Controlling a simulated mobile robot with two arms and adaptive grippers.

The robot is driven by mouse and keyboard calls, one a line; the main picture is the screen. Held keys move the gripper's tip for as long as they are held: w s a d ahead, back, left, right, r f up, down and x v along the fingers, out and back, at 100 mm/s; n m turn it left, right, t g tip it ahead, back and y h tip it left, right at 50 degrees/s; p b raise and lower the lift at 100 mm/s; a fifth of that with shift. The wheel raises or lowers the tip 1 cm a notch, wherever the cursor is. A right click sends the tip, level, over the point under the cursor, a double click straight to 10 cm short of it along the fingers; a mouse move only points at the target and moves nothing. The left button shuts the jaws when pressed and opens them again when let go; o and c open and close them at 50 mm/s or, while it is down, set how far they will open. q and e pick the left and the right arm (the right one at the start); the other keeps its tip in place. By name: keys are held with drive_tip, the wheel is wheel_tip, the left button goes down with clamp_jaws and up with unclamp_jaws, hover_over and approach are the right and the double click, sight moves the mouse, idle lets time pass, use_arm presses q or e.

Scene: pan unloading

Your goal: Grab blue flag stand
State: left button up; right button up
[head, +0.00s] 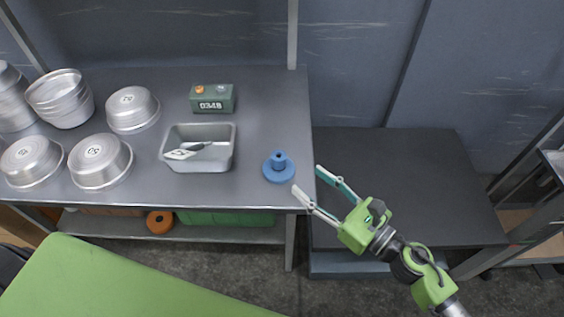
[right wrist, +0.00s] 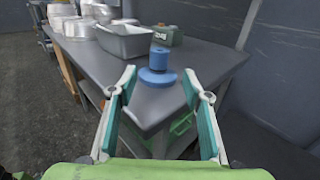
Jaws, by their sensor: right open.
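The blue flag stand (head: 279,169) is a round base with a short upright post. It stands upright near the front right corner of the grey table (head: 265,110). My right gripper (head: 306,181) is open and empty, just right of the stand and apart from it. In the right wrist view the stand (right wrist: 158,70) shows beyond the open fingers (right wrist: 160,82), roughly midway between them. My left gripper is not in view.
A grey pan (head: 200,160) with a white-labelled tool in it stands left of the stand. A green box (head: 212,98) is behind. Several metal pans (head: 101,161) fill the table's left side. A lower dark table (head: 400,170) is at right.

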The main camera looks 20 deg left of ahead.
sight(284, 161)
drive_tip(key=p+x, duration=0.1)
drive_tip(key=x, duration=0.5)
drive_tip(key=shift+a, duration=0.1)
drive_tip(key=shift+w+a+r, duration=0.2)
drive_tip(key=shift+w+a, duration=0.05)
drive_tip(key=shift+a, duration=0.1)
drive_tip(key=p+x, duration=0.1)
drive_tip(key=x, duration=0.3)
drive_tip(key=shift+a+f, duration=0.15)
drive_tip(key=shift+a, duration=0.1)
clamp_jaws()
